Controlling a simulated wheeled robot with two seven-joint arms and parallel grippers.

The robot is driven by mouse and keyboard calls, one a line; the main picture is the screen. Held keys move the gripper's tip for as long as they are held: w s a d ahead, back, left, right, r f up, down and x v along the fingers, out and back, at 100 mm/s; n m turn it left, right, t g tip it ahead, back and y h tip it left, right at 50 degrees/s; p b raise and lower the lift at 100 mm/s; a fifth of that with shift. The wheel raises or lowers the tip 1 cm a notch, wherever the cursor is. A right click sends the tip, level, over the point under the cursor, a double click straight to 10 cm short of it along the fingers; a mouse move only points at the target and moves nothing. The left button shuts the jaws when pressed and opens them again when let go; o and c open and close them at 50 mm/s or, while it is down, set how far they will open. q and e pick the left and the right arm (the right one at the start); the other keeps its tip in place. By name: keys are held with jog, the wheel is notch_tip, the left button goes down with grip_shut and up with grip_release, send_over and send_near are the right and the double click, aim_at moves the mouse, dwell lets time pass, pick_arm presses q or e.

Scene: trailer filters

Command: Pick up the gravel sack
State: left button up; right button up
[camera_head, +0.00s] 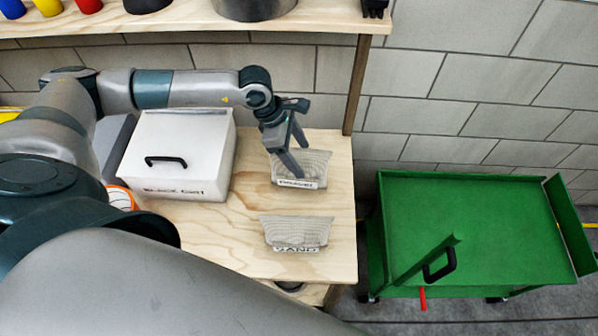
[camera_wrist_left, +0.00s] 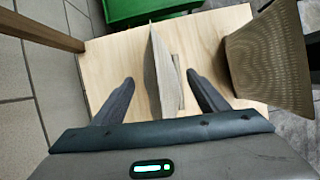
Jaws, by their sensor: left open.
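The gravel sack (camera_head: 312,164) is a grey woven sack with a white label, standing on the wooden table near its right side. My left gripper (camera_head: 299,160) is over it, pointing down, with its fingers open. In the left wrist view the gravel sack (camera_wrist_left: 158,70) shows edge-on as a thin upright shape between the two spread fingers (camera_wrist_left: 160,82), with a gap on each side. Part of the sack is hidden behind a finger in the head view. My right gripper is not in view.
A sand sack (camera_head: 296,230) stands nearer on the table (camera_head: 235,243); it also shows in the left wrist view (camera_wrist_left: 268,62). A white box (camera_head: 190,135) with a black handle is left. A shelf post (camera_head: 357,85) rises behind. A green cart (camera_head: 470,225) stands right.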

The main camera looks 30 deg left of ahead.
pick_arm(q)
jog(key=shift+f, duration=0.1)
dwell(0.6)
grip_shut()
jog(key=shift+w, duration=0.15)
